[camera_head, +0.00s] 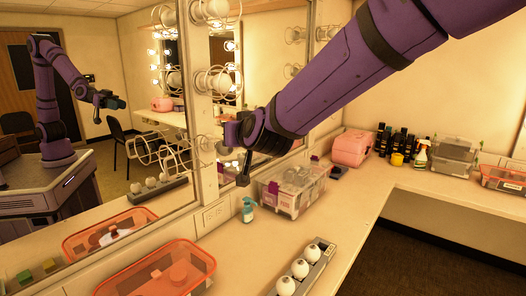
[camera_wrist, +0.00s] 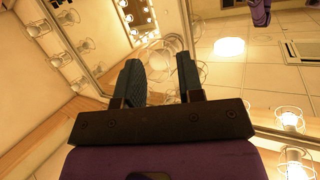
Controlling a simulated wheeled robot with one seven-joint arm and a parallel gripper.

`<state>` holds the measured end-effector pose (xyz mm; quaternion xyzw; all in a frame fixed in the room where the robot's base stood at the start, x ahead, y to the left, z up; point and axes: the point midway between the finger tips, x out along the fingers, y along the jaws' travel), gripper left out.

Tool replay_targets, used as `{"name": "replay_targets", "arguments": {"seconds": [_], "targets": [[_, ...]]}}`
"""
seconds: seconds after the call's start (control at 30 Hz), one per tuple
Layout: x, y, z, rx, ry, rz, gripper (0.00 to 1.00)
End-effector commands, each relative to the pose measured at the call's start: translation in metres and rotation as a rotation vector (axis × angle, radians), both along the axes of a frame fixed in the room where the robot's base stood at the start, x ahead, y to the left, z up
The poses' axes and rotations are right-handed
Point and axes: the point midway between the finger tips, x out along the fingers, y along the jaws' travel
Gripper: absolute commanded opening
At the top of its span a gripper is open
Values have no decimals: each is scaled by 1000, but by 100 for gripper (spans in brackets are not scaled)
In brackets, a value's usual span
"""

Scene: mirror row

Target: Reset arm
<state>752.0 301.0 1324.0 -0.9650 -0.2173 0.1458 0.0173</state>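My purple arm reaches in from the upper right of the head view. My gripper (camera_head: 240,165) is over the counter, close to the mirror frame and the wire bulb cages. In the wrist view the two dark fingers of my gripper (camera_wrist: 160,75) stand apart with nothing between them. A wire bulb cage shows behind and between the fingertips. I cannot tell whether a finger touches the cage or frame.
Below my gripper stand a clear lidded box (camera_head: 292,190) and a teal pump bottle (camera_head: 247,210). A tray of white bulbs (camera_head: 300,268) and an orange bin (camera_head: 160,272) are nearer. A pink case (camera_head: 351,148) and several bottles (camera_head: 396,142) stand behind.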

Motion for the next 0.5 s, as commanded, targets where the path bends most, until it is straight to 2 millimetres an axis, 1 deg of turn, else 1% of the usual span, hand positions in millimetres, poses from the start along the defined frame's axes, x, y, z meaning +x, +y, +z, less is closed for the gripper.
{"name": "replay_targets", "arguments": {"seconds": [0.03,0.1,0.17,0.23,0.3,0.37,0.4,0.47,0.5], "targets": [[-5,-24,12,-5,23,-2,35],[-14,-53,21,-20,67,0,35],[-24,-77,27,-33,104,-2,35],[-37,-105,33,-51,150,-7,35],[-53,-133,38,-71,197,-14,35],[-68,-156,39,-87,238,-25,35],[-79,-172,41,-99,266,-34,35],[-96,-194,41,-116,309,-49,35],[-109,-209,40,-129,338,-61,35]]}}
